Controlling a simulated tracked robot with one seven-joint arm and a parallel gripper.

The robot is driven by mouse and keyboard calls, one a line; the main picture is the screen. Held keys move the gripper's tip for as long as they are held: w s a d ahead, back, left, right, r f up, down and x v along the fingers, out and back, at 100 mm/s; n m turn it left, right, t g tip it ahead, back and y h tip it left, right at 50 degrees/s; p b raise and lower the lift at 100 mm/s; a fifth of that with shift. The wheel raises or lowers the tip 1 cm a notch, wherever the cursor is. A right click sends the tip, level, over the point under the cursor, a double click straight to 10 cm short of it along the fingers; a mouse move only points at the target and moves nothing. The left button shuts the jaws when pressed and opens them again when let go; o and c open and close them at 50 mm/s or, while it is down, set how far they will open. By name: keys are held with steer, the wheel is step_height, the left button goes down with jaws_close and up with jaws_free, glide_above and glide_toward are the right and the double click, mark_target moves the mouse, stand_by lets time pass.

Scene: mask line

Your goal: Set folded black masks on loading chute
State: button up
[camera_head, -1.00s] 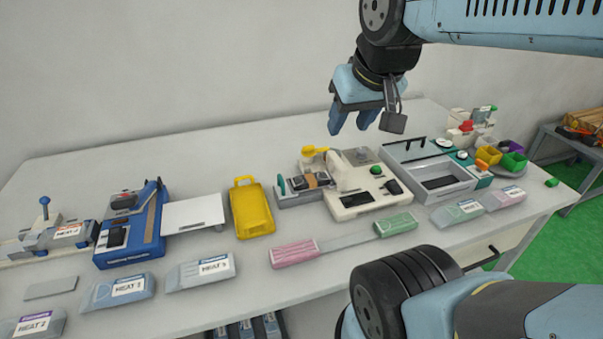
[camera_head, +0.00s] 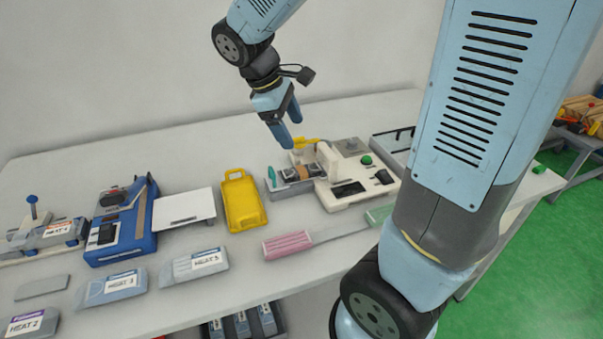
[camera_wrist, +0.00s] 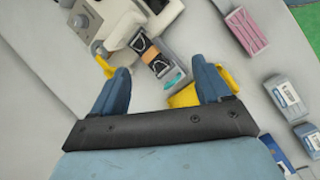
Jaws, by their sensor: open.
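A dark folded bundle with a tan band, which looks like the black masks (camera_head: 293,175), lies in a small grey holder (camera_head: 292,191) with a teal knob, against the left of a cream machine (camera_head: 335,200). In the wrist view the dark bundle (camera_wrist: 140,43) shows beyond and between my fingers. My gripper (camera_head: 287,134) is open and empty, above the table behind the holder, pointing down. In the wrist view my gripper (camera_wrist: 160,68) has its fingers wide apart. I cannot tell for certain which part is the loading chute.
A yellow tray (camera_head: 240,222) stands left of the holder. Farther left are a white plate (camera_head: 184,208) and a blue machine (camera_head: 140,240). A pink pack (camera_head: 287,245) and grey labelled packs (camera_head: 195,266) lie along the front. My arm hides the right side.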

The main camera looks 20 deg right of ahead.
steer(key=w+a+f+n+h, duration=0.5)
steer(key=w+a+f+n, duration=0.15)
steer(key=f, duration=0.25)
glide_toward(299, 170)
steer(key=d+f, duration=0.1)
steer(key=f, duration=0.1)
steer(key=shift+d+f+n, duration=0.25)
steer(key=shift+d+n, duration=0.1)
steer(key=shift+d, duration=0.05)
steer(key=shift+x, duration=2.7)
steer(key=shift+s+d+r, duration=0.1)
steer(key=shift+d+r, duration=0.1)
steer(key=shift+c, duration=0.2)
steer(key=c, duration=1.1)
steer(key=shift+r, duration=0.1)
